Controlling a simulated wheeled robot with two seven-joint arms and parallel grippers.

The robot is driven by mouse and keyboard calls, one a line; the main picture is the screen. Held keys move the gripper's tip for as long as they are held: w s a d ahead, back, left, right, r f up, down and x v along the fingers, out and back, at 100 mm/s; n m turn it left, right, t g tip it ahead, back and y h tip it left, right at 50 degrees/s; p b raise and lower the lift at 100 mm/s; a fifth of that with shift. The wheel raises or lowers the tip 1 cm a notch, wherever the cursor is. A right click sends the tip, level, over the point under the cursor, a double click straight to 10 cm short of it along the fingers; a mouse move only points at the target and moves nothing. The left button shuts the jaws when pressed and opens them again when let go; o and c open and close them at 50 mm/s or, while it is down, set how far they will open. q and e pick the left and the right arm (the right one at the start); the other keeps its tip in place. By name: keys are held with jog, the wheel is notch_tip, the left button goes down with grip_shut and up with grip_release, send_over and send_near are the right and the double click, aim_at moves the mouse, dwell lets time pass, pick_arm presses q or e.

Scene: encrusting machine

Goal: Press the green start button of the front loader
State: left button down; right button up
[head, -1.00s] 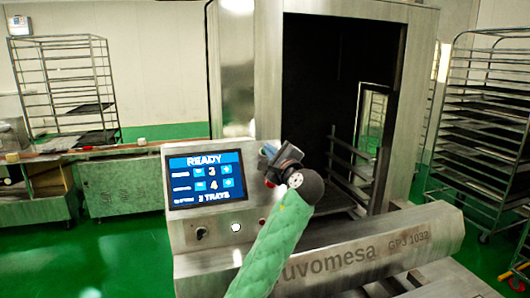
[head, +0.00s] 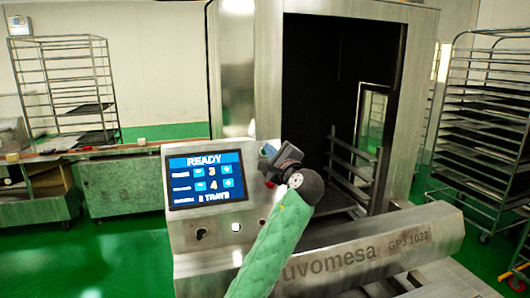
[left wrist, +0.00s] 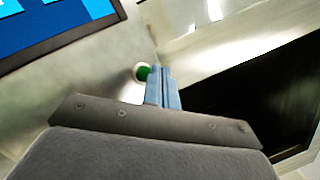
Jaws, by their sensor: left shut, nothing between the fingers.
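The front loader's grey metal control panel (head: 215,217) stands in the middle of the head view, with a lit blue screen (head: 206,179) that reads READY. The green start button (left wrist: 144,73) shows in the left wrist view, in a pale ring on the panel. In the head view my gripper and wrist hide it. My left gripper (head: 266,153) is shut and empty, in front of the panel right of the screen. In the left wrist view its blue fingers (left wrist: 163,88) are side by side, their tips just right of the button; I cannot tell whether they touch it. My right gripper is not in view.
A dark knob (head: 200,233) and a white button (head: 236,227) sit low on the panel. The loader's dark open chamber (head: 335,75) is to the right. Wheeled racks stand at the far left (head: 65,85) and right (head: 485,130). Green floor is clear at the left.

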pick_arm(q)
jog(key=shift+w+a+f, duration=0.1)
jog(key=shift+w+f, duration=0.05)
jog(key=shift+w, duration=0.15)
dwell(0.6)
jog(key=shift+w+a+f, duration=0.1)
jog(key=shift+w+f, duration=0.2)
jog(key=shift+w, duration=0.05)
dwell(1.0)
jog(key=shift+s+r+p, duration=0.15)
jog(key=shift+p, duration=0.2)
jog(key=shift+s+d+r+p, duration=0.2)
jog(key=shift+s+r+p, duration=0.15)
jog(key=shift+s, duration=0.15)
